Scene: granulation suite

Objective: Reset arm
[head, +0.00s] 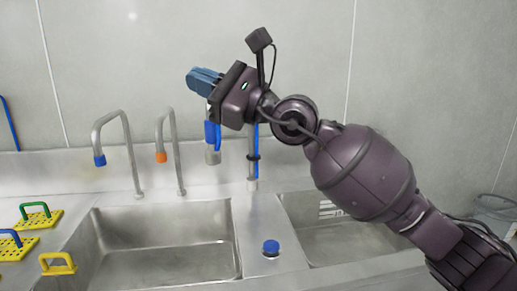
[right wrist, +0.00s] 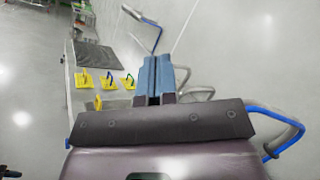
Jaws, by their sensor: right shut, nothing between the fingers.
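My right gripper (head: 204,80) is raised above the sinks in the head view, its blue fingers pointing left. In the right wrist view the two blue fingers (right wrist: 156,78) lie together, shut with nothing between them. My right arm comes in from the lower right and hides part of the right basin and the wall. My left gripper is in neither view.
Below are a large left basin (head: 150,262) and a right basin (head: 335,240). Two taps (head: 127,150) (head: 175,150) rise behind the left basin. A blue knob (head: 271,248) sits between the basins. Several yellow plates with handles (head: 42,220) lie at left.

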